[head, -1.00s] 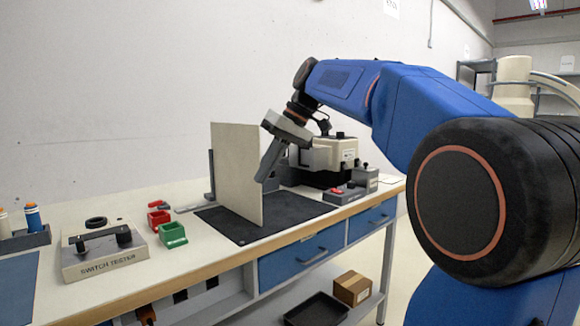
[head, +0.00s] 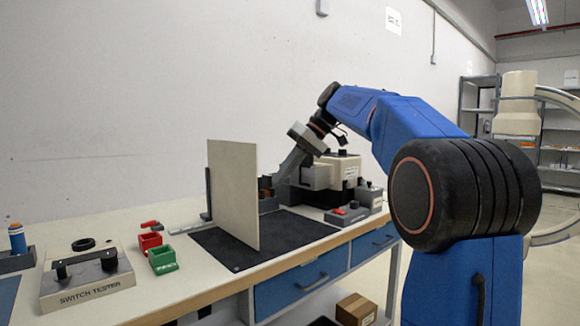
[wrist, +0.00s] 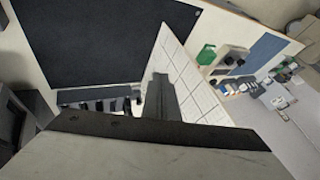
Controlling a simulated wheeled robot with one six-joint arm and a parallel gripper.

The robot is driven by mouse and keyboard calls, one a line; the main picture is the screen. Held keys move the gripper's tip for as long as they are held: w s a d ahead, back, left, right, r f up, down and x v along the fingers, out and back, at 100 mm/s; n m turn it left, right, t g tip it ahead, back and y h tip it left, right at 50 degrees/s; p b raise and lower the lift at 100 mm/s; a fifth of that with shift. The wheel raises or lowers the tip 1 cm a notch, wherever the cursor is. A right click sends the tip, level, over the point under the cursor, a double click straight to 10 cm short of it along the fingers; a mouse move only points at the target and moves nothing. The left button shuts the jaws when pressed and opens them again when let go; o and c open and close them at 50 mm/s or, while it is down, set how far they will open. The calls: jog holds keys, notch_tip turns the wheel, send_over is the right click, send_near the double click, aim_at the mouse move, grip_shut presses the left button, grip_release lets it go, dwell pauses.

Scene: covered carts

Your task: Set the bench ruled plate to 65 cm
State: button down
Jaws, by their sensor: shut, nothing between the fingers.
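The ruled plate (head: 232,195) is a cream panel standing upright on a black mat (head: 215,246) on the bench. Its near face looks plain in the head view. In the wrist view the plate (wrist: 192,88) shows a face with ruled grid lines. My gripper (head: 281,176) is right of the plate, pointing down toward the mat, with its tip partly lost against the grey machine. In the wrist view my gripper (wrist: 160,80) shows as a shut, empty dark finger shape overlapping the ruled face. I cannot tell whether it touches the plate.
A grey and white machine (head: 320,175) and a small box with a red switch (head: 347,214) stand right of the mat. A wall runs behind the bench.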

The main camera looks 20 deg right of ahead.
jog(key=shift+s+a+f, duration=0.1)
jog(key=shift+a+f, duration=0.45)
jog(key=shift+a, duration=0.5)
jog(key=shift+s+a+f, duration=0.1)
jog(key=shift+a+f, duration=0.4)
jog(key=shift+a, duration=0.5)
jog(key=shift+a+f, duration=0.55)
jog(key=shift+a, duration=0.5)
jog(key=s+a, duration=0.4)
jog(key=a, duration=0.8)
jog(key=shift+d, duration=0.1)
